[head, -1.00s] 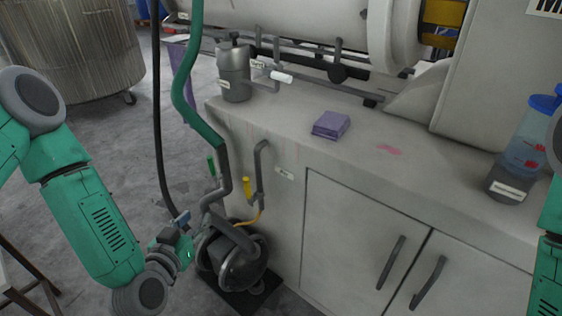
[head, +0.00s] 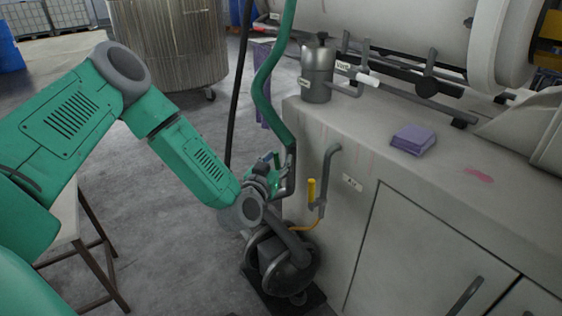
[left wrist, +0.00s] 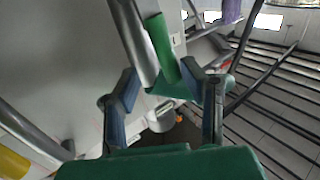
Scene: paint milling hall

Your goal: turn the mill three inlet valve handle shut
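A green lever handle (left wrist: 163,48) stands on a grey pipe in the left wrist view, between and just beyond the fingertips of my left gripper (left wrist: 160,76). The fingers are apart, one on each side of it, and I see no firm contact. In the head view my left gripper (head: 270,168) is at the pipe under the green hose, and its own wrist largely hides the handle there. A yellow handle (head: 311,190) stands on a pipe to the right. I cannot read a label naming mill three. My right gripper is out of view.
A dark round pump (head: 290,268) sits below my left wrist. The green hose (head: 268,85) and a black cable (head: 238,80) hang close by. The cabinet (head: 350,150) borders the right, with a purple block (head: 413,139) on top.

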